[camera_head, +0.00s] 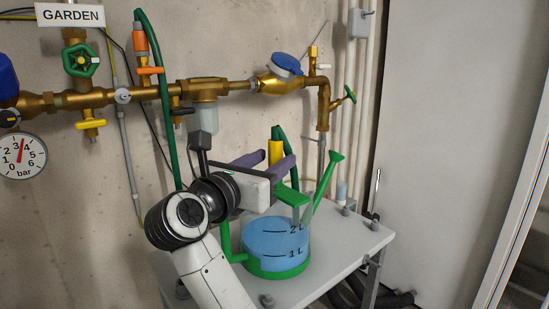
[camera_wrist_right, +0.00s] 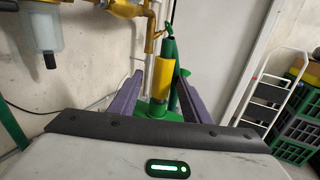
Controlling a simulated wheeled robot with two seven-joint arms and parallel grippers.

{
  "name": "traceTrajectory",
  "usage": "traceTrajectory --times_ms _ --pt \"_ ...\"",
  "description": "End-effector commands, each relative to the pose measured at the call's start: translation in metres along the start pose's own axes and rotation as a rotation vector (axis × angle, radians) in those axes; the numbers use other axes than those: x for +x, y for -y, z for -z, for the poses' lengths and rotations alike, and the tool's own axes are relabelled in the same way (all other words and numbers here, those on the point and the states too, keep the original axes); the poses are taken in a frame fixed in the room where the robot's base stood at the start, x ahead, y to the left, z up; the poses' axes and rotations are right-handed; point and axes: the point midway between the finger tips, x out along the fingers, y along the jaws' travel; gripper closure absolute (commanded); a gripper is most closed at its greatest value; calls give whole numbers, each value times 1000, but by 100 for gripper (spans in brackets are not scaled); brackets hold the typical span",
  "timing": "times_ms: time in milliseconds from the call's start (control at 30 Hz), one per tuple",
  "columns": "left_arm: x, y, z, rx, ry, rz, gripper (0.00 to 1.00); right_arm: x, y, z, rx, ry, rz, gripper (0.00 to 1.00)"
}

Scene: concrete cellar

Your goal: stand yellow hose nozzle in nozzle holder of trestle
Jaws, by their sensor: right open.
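The yellow hose nozzle (camera_head: 276,152) stands about upright with a green hose behind it; it also shows in the right wrist view (camera_wrist_right: 161,76). My right gripper (camera_head: 277,158) is open, its purple fingers on either side of the nozzle in the picture; I cannot tell whether they touch it. In the right wrist view the nozzle shows between the fingertips (camera_wrist_right: 160,80). The pale trestle top (camera_head: 335,252) is below. The nozzle's lower end and the nozzle holder cannot be made out. My left gripper is out of view.
A green watering can (camera_head: 275,246) with blue water stands on the trestle below my right gripper. Brass pipework (camera_head: 205,88) with valves runs along the wall behind. A green hose (camera_head: 166,100) hangs left of the gripper. The trestle's front right is clear.

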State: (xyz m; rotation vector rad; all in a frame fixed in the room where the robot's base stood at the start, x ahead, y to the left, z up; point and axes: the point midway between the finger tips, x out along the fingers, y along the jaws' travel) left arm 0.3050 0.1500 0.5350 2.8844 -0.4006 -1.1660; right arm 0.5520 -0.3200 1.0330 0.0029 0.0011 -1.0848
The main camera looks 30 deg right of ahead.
Motion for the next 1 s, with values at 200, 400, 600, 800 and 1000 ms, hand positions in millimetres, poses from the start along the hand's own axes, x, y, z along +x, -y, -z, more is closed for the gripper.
traceTrajectory --times_ms 200,400,600,800,1000 --pt "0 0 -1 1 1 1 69 22 3 1 -3 5 4 57" --pt "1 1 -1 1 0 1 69 50 4 2 -3 4 3 57" --pt "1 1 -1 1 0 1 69 56 3 3 -1 1 1 57" --pt "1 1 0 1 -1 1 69 56 3 3 -2 2 1 70" --pt "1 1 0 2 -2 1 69 56 3 3 -2 2 1 100"
